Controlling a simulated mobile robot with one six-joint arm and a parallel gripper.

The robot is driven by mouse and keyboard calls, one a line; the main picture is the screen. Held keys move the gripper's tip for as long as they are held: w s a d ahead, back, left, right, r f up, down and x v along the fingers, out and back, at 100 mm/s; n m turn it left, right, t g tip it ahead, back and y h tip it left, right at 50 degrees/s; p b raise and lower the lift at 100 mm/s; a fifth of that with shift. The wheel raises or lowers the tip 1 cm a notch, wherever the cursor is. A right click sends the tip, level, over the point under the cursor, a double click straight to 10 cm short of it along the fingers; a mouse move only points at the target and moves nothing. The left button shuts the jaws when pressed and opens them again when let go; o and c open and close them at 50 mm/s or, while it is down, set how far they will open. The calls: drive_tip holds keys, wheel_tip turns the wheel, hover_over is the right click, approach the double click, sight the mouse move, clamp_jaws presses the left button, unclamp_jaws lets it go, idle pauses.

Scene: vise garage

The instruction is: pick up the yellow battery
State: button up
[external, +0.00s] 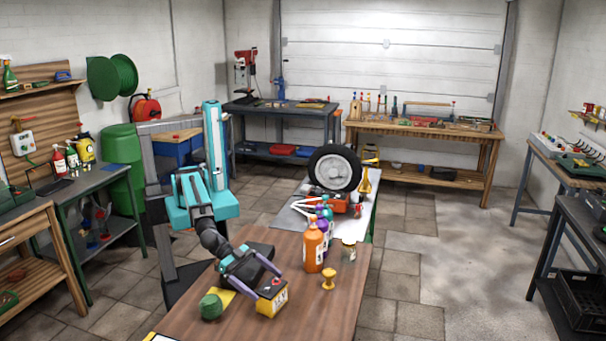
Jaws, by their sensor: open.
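The yellow battery (271,299) stands on the brown wooden table in the foreground of the external view. It is a boxy block with a dark top and a red mark on it. My gripper (262,290) reaches down to it from the left, with its purple fingers spread on either side of the battery. The fingers look level with the battery's upper part. I cannot tell whether they touch it. The rear of the battery is partly hidden by my gripper.
On the wooden table (345,318), a green round object (211,307) sits left of the battery. A yellow knob-like object (328,279), an orange bottle (314,247) and a small jar (348,250) stand to its right. Behind, a white-topped bench holds a wheel (334,169). The table's front right is clear.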

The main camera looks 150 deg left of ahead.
drive_tip(key=shift+x, duration=1)
drive_tip(key=shift+r, duration=0.1)
drive_tip(key=c, duration=1.9)
drive_tip(key=shift+r, duration=0.1)
drive_tip(key=shift+r+b, duration=0.3)
drive_tip(key=shift+r, duration=4.65)
drive_tip(key=shift+a, duration=0.1)
